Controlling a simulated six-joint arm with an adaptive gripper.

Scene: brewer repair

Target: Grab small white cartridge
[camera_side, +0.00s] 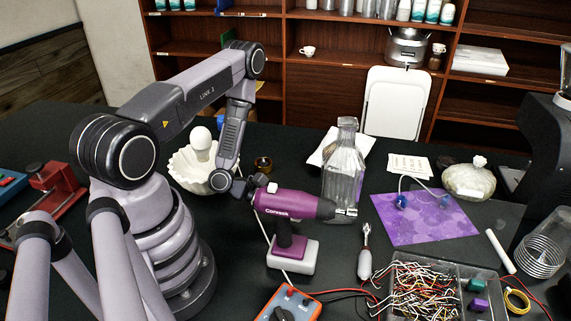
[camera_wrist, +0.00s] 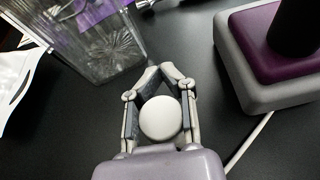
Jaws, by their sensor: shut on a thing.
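My gripper (camera_side: 257,182) is shut on the small white cartridge (camera_side: 272,187). In the wrist view, the cartridge shows as a round white end (camera_wrist: 160,117) between the two fingers of my gripper (camera_wrist: 162,78). The rest of the cartridge is hidden behind that end. In the side view, my gripper and the cartridge appear just behind or over the purple drill (camera_side: 300,205); the gap between them cannot be told. The dark table shows around the fingers in the wrist view.
A glass decanter (camera_side: 344,178) stands right of my gripper, a white shell bowl (camera_side: 190,175) with a bulb to its left. The drill's grey and purple base (camera_wrist: 258,60) is close in the wrist view. A purple mat (camera_side: 425,220) and wire tray (camera_side: 455,262) lie right.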

